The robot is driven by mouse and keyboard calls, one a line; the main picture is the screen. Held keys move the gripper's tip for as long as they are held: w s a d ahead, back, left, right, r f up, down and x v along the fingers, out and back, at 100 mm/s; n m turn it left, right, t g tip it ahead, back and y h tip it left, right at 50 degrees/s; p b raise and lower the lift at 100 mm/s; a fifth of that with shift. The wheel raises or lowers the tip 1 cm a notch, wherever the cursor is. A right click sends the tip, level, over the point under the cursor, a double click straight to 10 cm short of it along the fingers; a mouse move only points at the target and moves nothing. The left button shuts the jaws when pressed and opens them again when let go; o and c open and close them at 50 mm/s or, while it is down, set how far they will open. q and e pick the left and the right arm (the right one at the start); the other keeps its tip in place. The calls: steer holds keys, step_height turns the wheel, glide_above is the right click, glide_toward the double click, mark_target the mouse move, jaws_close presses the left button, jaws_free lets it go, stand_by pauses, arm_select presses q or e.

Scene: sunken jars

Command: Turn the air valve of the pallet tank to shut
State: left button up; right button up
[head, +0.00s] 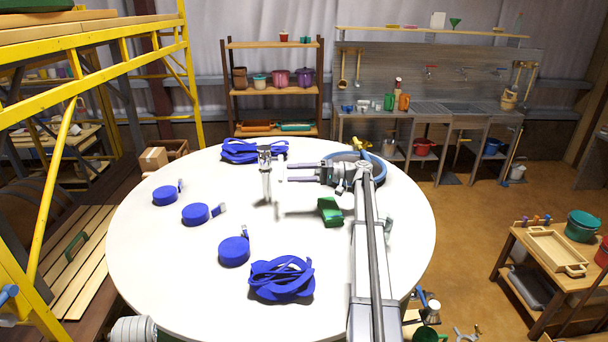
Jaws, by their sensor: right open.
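A large round white top (150,245) fills the middle of the view. My right arm reaches over it from the lower right and bends left at the wrist. My right gripper (273,190) is open above the middle of the white top, with nothing seen between its fingers. Part of a blue hose ring (376,165) shows behind my right wrist, with a yellow piece (361,144) at its far side. My left gripper is out of view.
Blue strap rolls (235,251) and strap bundles (282,280) lie on the white top. A yellow frame (95,80) stands left. Shelves (275,85) and a sink bench (440,110) stand behind.

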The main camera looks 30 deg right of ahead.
mark_target(282, 171)
steer(key=shift+x, duration=1)
steer(key=shift+a, duration=0.15)
steer(key=shift+x, duration=1.25)
jaws_close()
